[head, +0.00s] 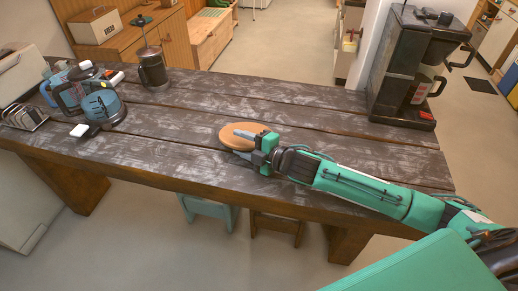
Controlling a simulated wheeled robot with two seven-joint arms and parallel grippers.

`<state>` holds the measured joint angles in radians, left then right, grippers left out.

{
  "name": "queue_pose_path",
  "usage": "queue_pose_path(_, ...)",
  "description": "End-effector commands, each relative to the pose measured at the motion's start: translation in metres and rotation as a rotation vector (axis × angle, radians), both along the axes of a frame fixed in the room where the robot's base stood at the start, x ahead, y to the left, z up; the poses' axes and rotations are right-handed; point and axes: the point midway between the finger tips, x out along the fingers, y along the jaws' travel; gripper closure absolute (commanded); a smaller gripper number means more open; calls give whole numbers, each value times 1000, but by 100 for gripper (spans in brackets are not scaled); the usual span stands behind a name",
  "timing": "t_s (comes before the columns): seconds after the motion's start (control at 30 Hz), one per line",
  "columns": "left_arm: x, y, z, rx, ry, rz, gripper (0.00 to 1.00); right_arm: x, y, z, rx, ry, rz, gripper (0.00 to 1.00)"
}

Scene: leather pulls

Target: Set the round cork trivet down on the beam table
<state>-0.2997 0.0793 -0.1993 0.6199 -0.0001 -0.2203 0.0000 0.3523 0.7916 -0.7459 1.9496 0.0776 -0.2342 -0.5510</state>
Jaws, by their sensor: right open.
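The round cork trivet (236,131) lies on the dark plank top of the beam table (190,150), near the middle. It looks flat on the planks, though its right part is hidden by the gripper. My right gripper (252,146) reaches in from the right, low over the table. Its jaws are open at the trivet's right edge, with the fingers pointing left across it. I cannot tell whether a finger still touches the trivet. My left gripper does not show.
A black coffee machine (398,75) stands at the table's right end. A French press (151,68) stands at the back left. The planks between the pot and trivet are bare.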

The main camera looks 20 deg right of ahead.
Motion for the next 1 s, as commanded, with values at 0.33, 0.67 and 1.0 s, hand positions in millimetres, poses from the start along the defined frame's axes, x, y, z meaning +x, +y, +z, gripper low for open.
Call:
queue_pose_path(0.33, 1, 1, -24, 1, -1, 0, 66, -50, -37, 2, -3, 1, 0, 57)
queue_pose_path(0.67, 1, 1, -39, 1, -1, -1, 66, -88, -64, 9, -2, 2, 1, 57)
queue_pose_path(1.0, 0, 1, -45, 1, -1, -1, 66, -104, -75, 14, 0, 1, 1, 57)
